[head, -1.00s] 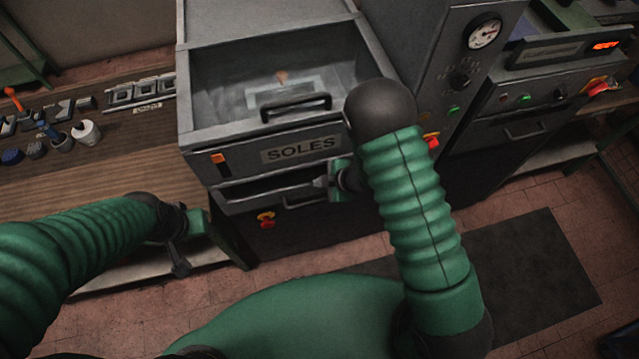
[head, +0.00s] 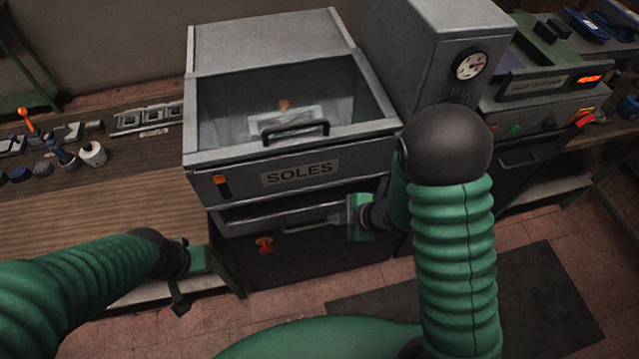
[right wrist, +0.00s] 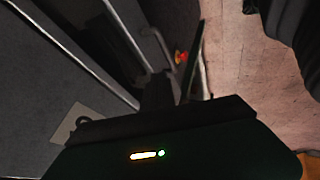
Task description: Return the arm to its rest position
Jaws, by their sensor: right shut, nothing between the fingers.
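My right arm comes up from the bottom right in the head view. Its green gripper (head: 337,214) is shut and empty, in front of the grey SOLES machine (head: 345,162), near the right end of the lower drawer's handle (head: 305,221). Whether it touches the machine cannot be told. In the right wrist view the dark fingers (right wrist: 174,82) point towards the machine front, with nothing between them. My left arm comes in from the left; its dark gripper (head: 178,298) hangs low beside the bench, and its jaw state is unclear.
A wooden bench (head: 110,215) with small tools stands left. The machine's clear-lidded box has a dark handle (head: 296,132). A grey column with a gauge (head: 471,66) and another machine (head: 520,125) stand right. A dark mat (head: 530,300) lies on the open tiled floor.

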